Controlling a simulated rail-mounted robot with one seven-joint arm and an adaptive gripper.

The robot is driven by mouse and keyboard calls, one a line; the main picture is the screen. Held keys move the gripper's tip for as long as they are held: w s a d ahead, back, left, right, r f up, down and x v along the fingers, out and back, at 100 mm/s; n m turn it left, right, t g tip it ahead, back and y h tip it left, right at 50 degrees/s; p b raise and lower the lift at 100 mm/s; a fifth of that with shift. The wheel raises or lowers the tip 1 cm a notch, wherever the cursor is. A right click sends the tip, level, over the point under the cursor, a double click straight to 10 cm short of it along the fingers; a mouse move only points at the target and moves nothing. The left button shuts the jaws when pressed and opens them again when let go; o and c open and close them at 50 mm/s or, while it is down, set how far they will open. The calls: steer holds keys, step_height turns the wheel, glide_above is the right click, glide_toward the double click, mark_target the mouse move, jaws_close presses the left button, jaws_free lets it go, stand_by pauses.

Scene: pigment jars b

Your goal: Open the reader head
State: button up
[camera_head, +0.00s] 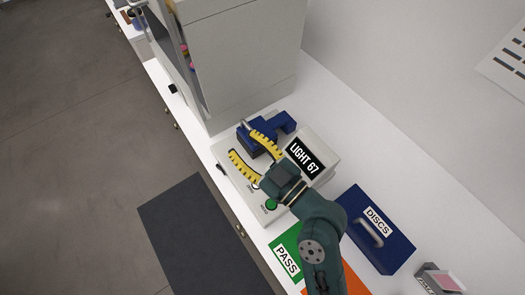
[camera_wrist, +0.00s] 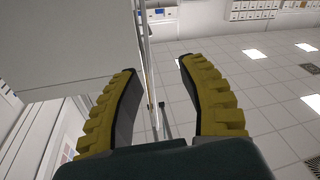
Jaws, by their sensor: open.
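The reader is a pale box (camera_head: 236,181) on the white bench, with a black display reading "LIGHT 67" (camera_head: 306,158) and a green button (camera_head: 271,205). Its dark blue head (camera_head: 284,122) is at the back, partly hidden behind my gripper; I cannot tell whether it is raised. My gripper (camera_head: 240,140) has ridged yellow fingers spread wide above the reader, one over the blue head. In the wrist view my gripper (camera_wrist: 158,66) is open, with no object held between the fingers. A thin grey post (camera_wrist: 166,120) shows beyond them; I cannot tell what it belongs to.
A tall pale cabinet (camera_head: 245,60) stands just behind the reader. A blue "DISCS" box (camera_head: 391,248) with a handle is at the right. A green "PASS" mat (camera_head: 284,258) and an orange mat (camera_head: 355,284) lie in front. A dark floor mat (camera_head: 195,240) lies beside the bench.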

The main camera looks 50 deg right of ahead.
mark_target(245, 123)
steer(key=s+d+f+m+g+h+b, duration=0.1)
steer(key=s+d+f+m+h+b, duration=0.35)
steer(key=f, duration=0.65)
steer(key=shift+n+y, duration=0.75)
steer(key=shift+n, duration=0.1)
steer(key=p+x, duration=0.1)
steer(key=x, duration=0.4)
steer(key=d+p+x, duration=0.1)
steer(key=x, duration=0.4)
steer(key=p+x, duration=0.1)
steer(key=x, duration=0.4)
steer(key=shift+s+d+f, duration=0.1)
steer(key=shift+d+f, duration=0.15)
steer(key=shift+d, duration=0.05)
jaws_close()
